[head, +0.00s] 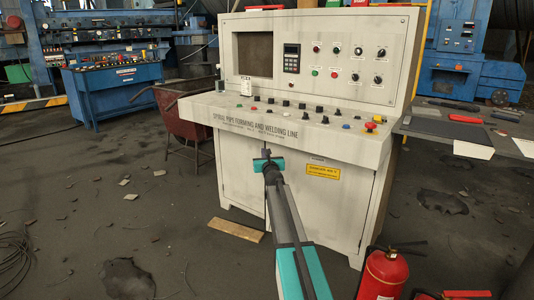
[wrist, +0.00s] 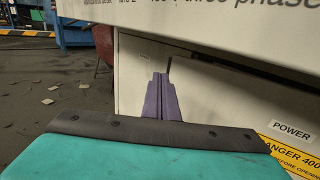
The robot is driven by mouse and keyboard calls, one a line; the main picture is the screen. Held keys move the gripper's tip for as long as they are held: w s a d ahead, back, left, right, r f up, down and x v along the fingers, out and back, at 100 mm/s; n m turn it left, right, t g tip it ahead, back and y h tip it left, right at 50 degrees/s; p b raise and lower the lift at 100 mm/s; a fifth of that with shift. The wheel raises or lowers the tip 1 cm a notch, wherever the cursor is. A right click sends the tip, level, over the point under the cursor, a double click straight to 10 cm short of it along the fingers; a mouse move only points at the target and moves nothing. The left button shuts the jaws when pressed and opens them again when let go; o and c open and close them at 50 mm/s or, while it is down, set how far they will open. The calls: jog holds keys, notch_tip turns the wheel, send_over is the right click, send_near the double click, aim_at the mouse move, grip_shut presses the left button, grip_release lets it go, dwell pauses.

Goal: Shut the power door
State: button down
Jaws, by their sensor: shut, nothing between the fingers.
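The power door (head: 330,205) is the right-hand pale door on the front of the grey-white console, with a yellow danger label. In the wrist view the door (wrist: 225,105) fills the right side, and its POWER label shows at the lower right. My gripper (head: 266,154) is at the upper part of the seam between the two doors, just under the console's overhang. In the wrist view its fingers (wrist: 160,78) are together and empty, by a narrow dark line at the door's edge. I cannot tell whether they touch the door or whether it stands slightly ajar.
The console's sloped control desk (head: 300,115) juts out above my gripper. A red fire extinguisher (head: 384,275) stands at the lower right. A red bin (head: 185,110) is left of the console. A wooden board (head: 235,229) lies on the floor. The floor at left has scattered debris.

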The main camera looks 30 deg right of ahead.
jog(key=shift+s+a+b, duration=0.45)
jog(key=shift+s+a, duration=1.3)
jog(key=shift+a, duration=0.3)
